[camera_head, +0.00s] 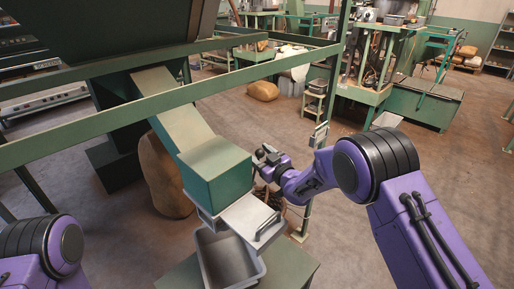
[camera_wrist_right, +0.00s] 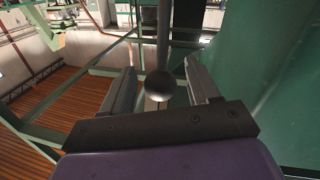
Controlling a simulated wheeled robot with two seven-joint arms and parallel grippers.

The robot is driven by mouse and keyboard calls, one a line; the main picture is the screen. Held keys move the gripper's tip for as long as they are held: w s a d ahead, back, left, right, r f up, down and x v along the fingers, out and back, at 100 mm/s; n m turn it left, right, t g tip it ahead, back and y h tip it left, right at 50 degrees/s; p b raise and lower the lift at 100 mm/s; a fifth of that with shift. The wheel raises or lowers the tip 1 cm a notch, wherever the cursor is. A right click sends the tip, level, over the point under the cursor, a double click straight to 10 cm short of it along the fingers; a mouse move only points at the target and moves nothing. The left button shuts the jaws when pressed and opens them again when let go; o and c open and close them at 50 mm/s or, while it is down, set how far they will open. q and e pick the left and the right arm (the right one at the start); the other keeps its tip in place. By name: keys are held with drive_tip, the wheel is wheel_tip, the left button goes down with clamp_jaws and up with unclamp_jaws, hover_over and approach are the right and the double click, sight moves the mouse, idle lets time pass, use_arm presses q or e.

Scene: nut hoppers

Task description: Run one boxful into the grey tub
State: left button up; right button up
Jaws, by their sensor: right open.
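The grey tub (camera_head: 226,262) sits on a green stand under the chute's outlet, and the part of its inside that I see looks empty. A green box (camera_head: 213,172) forms the lower end of the sloping chute (camera_head: 172,112). A pale metal plate (camera_head: 250,214) juts out below the box, over part of the tub. My right gripper (camera_head: 266,155) is beside the box's right side. In the right wrist view the open gripper (camera_wrist_right: 163,82) has a dark ball knob (camera_wrist_right: 160,86) on a rod between its fingers; I cannot tell whether they touch. My left gripper is out of view.
A green frame rail (camera_head: 150,108) crosses above the chute, and a green post (camera_head: 330,100) stands behind my right gripper. A brown sack (camera_head: 163,175) stands behind the chute. Machines and benches line the back; the floor at right is mostly clear.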

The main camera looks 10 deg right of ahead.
drive_tip(key=shift+x, duration=0.9)
drive_tip(key=shift+s+r, duration=0.1)
